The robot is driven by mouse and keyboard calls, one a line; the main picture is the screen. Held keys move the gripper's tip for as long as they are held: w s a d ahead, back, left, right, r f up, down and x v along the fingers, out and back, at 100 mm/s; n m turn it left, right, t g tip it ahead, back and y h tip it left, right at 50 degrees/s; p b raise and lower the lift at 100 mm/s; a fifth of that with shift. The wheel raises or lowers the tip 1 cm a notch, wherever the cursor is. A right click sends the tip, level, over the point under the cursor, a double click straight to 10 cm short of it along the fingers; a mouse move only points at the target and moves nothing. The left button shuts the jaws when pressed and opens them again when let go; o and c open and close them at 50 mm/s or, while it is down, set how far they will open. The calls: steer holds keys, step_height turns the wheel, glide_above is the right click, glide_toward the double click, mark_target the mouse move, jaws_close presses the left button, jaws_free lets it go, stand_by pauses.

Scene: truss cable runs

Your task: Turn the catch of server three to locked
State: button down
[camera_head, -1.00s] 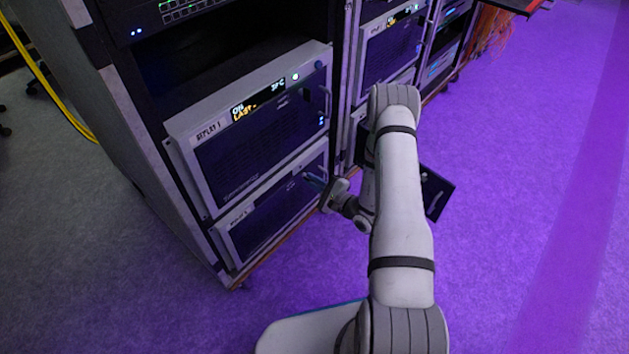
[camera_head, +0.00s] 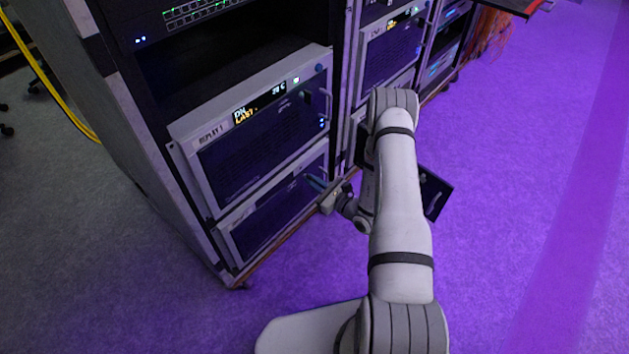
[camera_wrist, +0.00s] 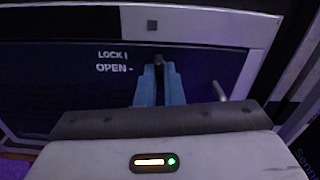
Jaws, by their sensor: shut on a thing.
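My gripper (camera_wrist: 158,90) is shut on a small dark catch (camera_wrist: 158,61) on a dark blue server front (camera_wrist: 80,85) in the wrist view. Only the catch's top end shows between the two blue fingers; it looks roughly upright. White lettering to its left reads "LOCK I" above "OPEN -". In the head view my gripper (camera_head: 317,184) is at the right end of the lower server (camera_head: 270,212) in the near rack. The catch is too small to make out there, and the lower server's label is unreadable.
An upper unit labelled REPLAY 1 (camera_head: 262,125) with a lit display sits above the lower server. A metal handle (camera_wrist: 219,91) stands just right of the fingers. More racks (camera_head: 392,50) continue behind. The purple-lit floor at right is clear.

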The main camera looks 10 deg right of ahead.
steer(key=shift+m, duration=0.7)
steer(key=c, duration=1.6)
jaws_free()
steer(key=shift+o, duration=0.2)
steer(key=p+v, duration=0.2)
steer(key=v, duration=0.5)
steer(key=shift+s+d, duration=0.2)
steer(key=shift+d, duration=0.05)
